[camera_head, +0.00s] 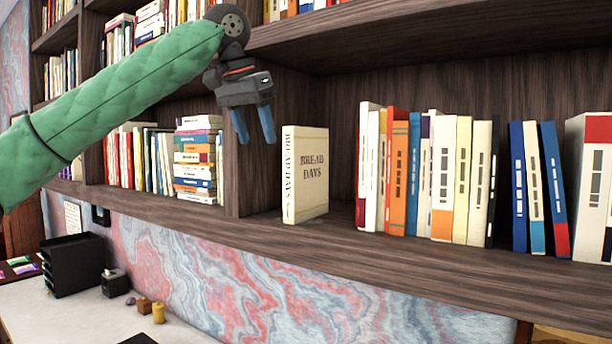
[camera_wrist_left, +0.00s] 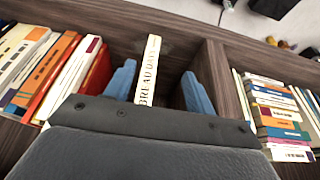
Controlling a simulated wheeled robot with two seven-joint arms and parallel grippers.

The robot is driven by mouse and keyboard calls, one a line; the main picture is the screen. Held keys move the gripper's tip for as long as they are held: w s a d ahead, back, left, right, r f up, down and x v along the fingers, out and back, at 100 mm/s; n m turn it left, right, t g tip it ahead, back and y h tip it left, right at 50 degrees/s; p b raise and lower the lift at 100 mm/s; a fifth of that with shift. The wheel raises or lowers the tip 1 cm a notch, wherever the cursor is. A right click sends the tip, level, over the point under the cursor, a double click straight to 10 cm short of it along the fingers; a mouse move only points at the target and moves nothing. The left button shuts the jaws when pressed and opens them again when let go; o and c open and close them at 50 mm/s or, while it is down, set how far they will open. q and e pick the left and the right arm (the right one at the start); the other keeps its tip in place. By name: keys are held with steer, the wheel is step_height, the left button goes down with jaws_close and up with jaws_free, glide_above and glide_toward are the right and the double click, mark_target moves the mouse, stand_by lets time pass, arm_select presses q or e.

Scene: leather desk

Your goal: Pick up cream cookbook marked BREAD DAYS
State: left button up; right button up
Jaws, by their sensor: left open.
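The cream cookbook marked BREAD DAYS (camera_head: 313,175) stands upright on the wooden shelf, its spine and front cover showing, just right of a vertical divider. My left gripper (camera_head: 254,138) is open and empty, above and to the left of the book in the head view, with blue fingertips pointing down. In the left wrist view the book's spine (camera_wrist_left: 148,72) lies between the two open blue fingers (camera_wrist_left: 158,88), nearer the left finger. The fingers appear apart from the book. My right gripper is not in view.
A row of upright books (camera_head: 425,180) stands on the same shelf to the right, with a gap beside the cookbook. The divider (camera_head: 268,172) is close on its left. A stack of books (camera_head: 197,158) lies beyond it. Another shelf board (camera_head: 400,25) runs above.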

arm_select(q)
steer(key=r+p, duration=0.2)
steer(key=p, duration=0.2)
glide_above(295, 147)
steer(key=a, duration=0.1)
steer(key=shift+w+a+f, duration=0.1)
steer(key=shift+w+f, duration=0.1)
steer(key=shift+f, duration=0.05)
steer(key=x, duration=0.2)
steer(key=w+x, duration=0.1)
steer(key=x, duration=0.2)
steer(key=shift+w, duration=0.1)
steer(key=shift+f, duration=0.2)
steer(key=shift+s, duration=0.2)
steer(key=shift+w+f, duration=0.1)
steer(key=shift+w, duration=0.05)
steer(key=c, duration=0.6)
jaws_close()
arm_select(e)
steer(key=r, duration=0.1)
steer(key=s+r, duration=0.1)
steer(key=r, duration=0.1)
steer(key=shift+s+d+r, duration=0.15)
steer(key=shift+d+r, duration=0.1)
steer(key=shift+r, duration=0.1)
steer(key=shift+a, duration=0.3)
